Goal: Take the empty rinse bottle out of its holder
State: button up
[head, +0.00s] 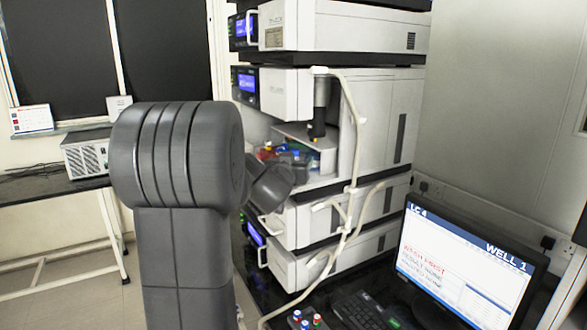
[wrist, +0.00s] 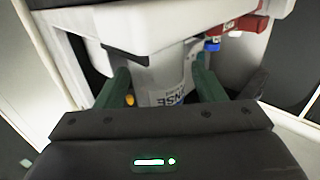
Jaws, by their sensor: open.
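In the wrist view a pale bottle (wrist: 172,82) shows between the two green fingers of my gripper (wrist: 162,88). Its label is partly visible and ends in "NSE". The fingers are apart, one on each side of the bottle, and I cannot tell whether either touches it. A white part of the instrument (wrist: 170,22) hides the bottle's upper end, and my gripper body hides the other end. I cannot make out the holder or see whether the bottle is empty. In the head view my arm hides most of the gripper and this bottle.
In the head view, several colour-capped items crowd the open bay (head: 318,158) of the instrument stack (head: 345,110). A pale tube (head: 357,120) hangs down its front. A monitor (head: 465,265) stands at right. In the wrist view, red (wrist: 240,26) and blue (wrist: 212,44) parts sit close by.

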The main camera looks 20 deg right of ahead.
jog(key=shift+w+d, duration=0.2)
jog(key=c, duration=1.1)
jog(key=shift+o, duration=0.2)
